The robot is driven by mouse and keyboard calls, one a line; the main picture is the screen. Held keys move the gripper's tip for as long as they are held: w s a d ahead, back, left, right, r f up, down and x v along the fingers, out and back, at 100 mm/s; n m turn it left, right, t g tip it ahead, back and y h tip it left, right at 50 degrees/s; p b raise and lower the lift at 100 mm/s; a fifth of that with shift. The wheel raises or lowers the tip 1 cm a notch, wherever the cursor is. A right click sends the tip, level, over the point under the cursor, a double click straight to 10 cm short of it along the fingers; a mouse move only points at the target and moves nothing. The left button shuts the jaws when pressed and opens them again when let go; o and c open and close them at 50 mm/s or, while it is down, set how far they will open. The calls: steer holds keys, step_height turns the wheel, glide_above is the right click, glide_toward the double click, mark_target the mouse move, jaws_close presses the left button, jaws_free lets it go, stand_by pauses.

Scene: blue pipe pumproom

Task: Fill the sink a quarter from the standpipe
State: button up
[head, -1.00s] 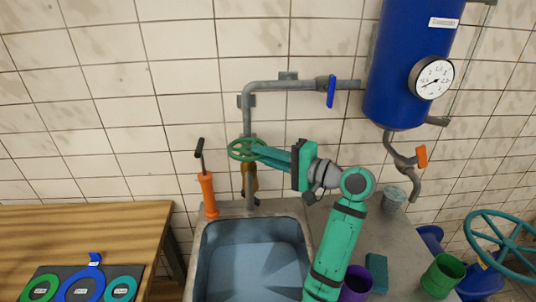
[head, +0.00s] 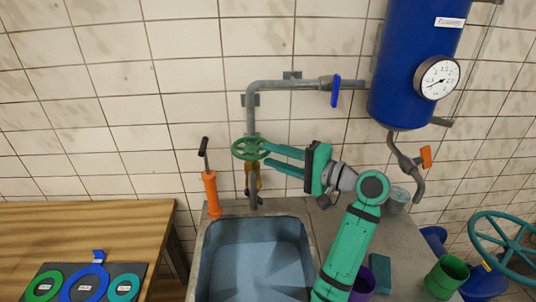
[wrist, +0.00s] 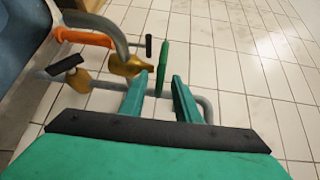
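The grey standpipe (head: 251,120) drops down the tiled wall to the back edge of the sink (head: 205,262). A green handwheel (head: 250,148) sits on it, above a brass valve body (head: 253,180). The sink's inside is blue-grey with lighter patches; I cannot tell the water level, and no stream shows. My gripper (head: 266,154) is open, just right of the wheel, fingers pointing at it. In the wrist view the wheel (wrist: 163,68) shows edge-on beyond the two parted fingertips, with the brass valve (wrist: 130,66) to the left. Nothing is gripped.
An orange hand pump (head: 211,193) stands left of the standpipe. A blue lever (head: 336,91) sits on the pipe to the blue tank (head: 415,60) with its gauge (head: 437,78). A wooden table (head: 80,225) is left. Purple and green cups (head: 447,277) stand right of the sink.

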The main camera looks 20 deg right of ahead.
mark_target(251, 148)
steer(key=v, duration=0.8)
steer(key=shift+s, duration=0.2)
steer(key=shift+d, duration=0.1)
stand_by(0.7)
steer(key=w+a+m+t+h, duration=0.1)
steer(key=w+a+h, duration=0.2)
steer(key=w, duration=0.3)
steer(key=w+a+f+m+t+h, duration=0.1)
steer(key=w+a+m+h, duration=0.1)
steer(key=w+a+h, duration=0.2)
steer(key=w, duration=0.3)
steer(key=shift+m+h, duration=0.3)
steer(key=shift+f, duration=0.1)
